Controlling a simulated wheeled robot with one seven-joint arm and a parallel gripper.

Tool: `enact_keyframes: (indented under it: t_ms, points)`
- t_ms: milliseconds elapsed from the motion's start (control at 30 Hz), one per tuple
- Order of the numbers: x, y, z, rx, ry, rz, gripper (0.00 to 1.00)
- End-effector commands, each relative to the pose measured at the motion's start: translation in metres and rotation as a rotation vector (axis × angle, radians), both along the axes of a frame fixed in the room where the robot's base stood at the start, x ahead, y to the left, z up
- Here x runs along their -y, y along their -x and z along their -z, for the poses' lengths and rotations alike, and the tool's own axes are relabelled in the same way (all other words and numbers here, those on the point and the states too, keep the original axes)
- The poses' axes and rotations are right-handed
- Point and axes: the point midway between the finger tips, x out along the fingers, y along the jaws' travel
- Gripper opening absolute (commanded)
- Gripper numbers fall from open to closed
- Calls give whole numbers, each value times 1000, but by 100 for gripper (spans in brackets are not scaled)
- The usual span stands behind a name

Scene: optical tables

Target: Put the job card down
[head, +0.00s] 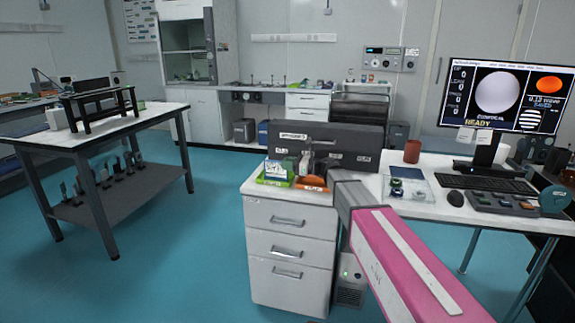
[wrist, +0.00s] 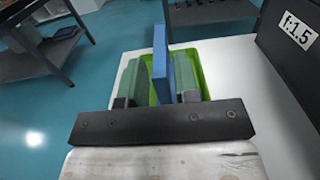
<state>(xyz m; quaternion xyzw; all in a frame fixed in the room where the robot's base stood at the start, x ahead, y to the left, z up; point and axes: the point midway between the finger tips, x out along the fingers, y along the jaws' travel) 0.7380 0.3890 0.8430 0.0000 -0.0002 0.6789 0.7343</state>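The job card looks like a thin blue slab (wrist: 160,65) seen edge-on in the wrist view. It stands upright between the two green-grey fingers of my gripper (wrist: 160,82), which close on it from both sides. Behind and below it is a bright green tray (wrist: 205,78) on the white worktop. In the head view the card's white and blue face (head: 274,168) shows just over the green tray (head: 272,181), at the left end of the desk. My gripper (head: 288,165) is small and partly hidden there. I cannot tell whether the card's lower edge touches the tray.
An orange tray (head: 312,184) sits right beside the green one. A long dark labelled case (head: 340,140) stands behind them; it also shows in the wrist view (wrist: 292,45). A clear tray (head: 408,188), keyboard (head: 493,183) and monitor (head: 505,95) are to the right.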

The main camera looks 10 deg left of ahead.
Motion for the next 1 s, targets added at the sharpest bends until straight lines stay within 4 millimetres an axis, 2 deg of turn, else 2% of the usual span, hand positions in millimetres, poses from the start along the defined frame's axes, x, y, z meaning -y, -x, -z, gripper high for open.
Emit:
enact_keyframes:
  t_ms: [167,267,700,800,1000]
  points:
    - [0,0,-2,0,0,0,29]
    - [8,1,-3,-1,0,1,29]
    - [90,8,-3,0,0,2,29]
    - [104,8,-3,0,0,2,29]
    - [118,9,-3,0,0,1,29]
